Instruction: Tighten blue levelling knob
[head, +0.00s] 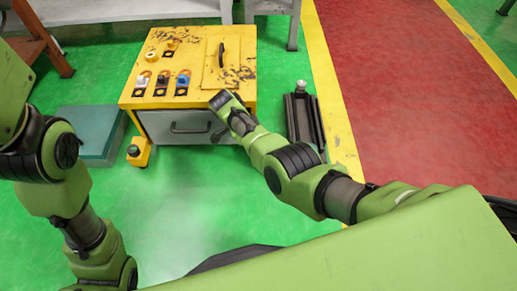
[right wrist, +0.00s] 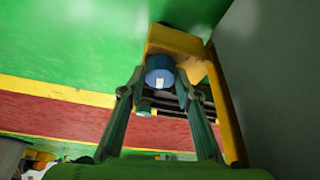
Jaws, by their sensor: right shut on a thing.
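The blue levelling knob (right wrist: 160,72), with a white mark on its face, shows in the right wrist view against a yellow bracket (right wrist: 178,42). My right gripper (right wrist: 160,82) has its two fingers on either side of the knob and is shut on it. In the head view my right gripper (head: 218,134) is low at the front right corner of the yellow cabinet (head: 243,60). The arm hides the knob there. My left arm is at the left of the head view, and its gripper is out of the picture.
Several small knobs and switches sit on the cabinet top, with a grey drawer (head: 190,127) below. A yellow foot with a knob (head: 138,152) stands at the front left corner, beside a teal box (head: 92,137). A black rack (head: 304,120) lies right of the cabinet. Green floor in front is clear.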

